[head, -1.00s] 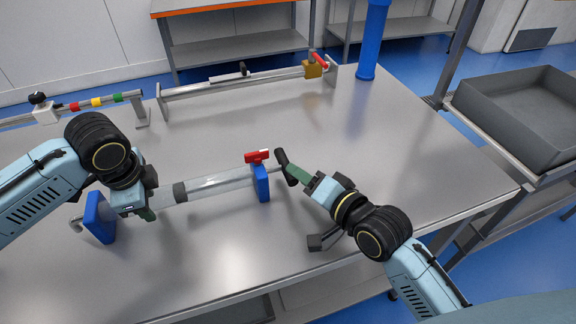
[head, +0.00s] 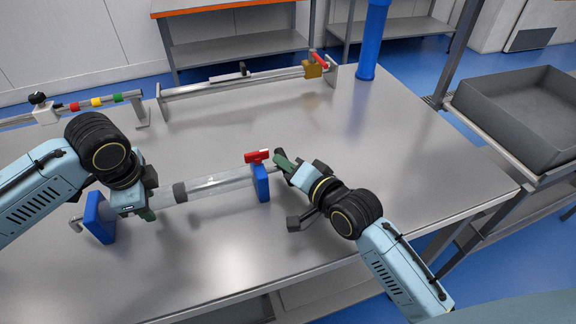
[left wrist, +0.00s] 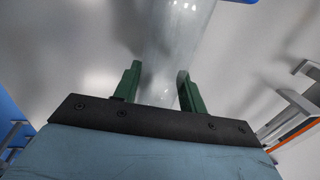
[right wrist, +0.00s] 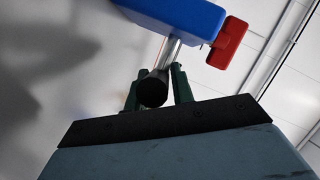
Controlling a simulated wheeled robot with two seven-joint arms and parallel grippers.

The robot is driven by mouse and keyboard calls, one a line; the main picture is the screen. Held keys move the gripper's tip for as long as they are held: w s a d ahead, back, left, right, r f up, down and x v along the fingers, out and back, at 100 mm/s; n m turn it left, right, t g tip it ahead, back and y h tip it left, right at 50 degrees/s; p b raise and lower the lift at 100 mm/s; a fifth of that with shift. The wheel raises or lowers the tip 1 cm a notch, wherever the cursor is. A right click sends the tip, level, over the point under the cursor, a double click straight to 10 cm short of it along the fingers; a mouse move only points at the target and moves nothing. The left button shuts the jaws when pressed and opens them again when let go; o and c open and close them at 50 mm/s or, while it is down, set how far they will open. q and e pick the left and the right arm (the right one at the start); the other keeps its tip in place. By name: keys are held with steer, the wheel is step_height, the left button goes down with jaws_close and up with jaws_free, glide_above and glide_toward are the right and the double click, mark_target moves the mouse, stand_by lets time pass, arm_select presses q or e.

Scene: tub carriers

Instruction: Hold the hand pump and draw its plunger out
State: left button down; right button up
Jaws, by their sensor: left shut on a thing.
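The hand pump has a clear barrel (head: 218,184) with a black band and blue end blocks, and it lies along the table. A red valve handle (head: 257,156) tops its right block (head: 262,183), and also shows in the right wrist view (right wrist: 229,43). My left gripper (head: 148,213) is shut on the barrel near its left end; its green fingers flank the barrel in the left wrist view (left wrist: 158,85). My right gripper (head: 281,160) is at the plunger end. Its fingers stand open on both sides of the black handle (right wrist: 153,90), with the metal rod (right wrist: 171,52) behind.
A long metal rail fixture (head: 235,80) with a red-handled brass block stands at the back. A rod with coloured rings (head: 96,102) is at back left. A blue post (head: 373,40) and grey tub (head: 525,120) are beyond. The table's right side is clear.

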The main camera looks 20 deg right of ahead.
jaws_close()
steer(key=shift+d+f, duration=0.15)
steer(key=shift+d, duration=0.15)
steer(key=d, duration=1.3)
steer(key=shift+f, duration=0.1)
steer(key=o, duration=0.6)
jaws_free()
steer(key=shift+o, duration=0.8)
steer(key=shift+a, duration=0.1)
steer(key=v, duration=1.2)
steer(key=shift+r, duration=0.2)
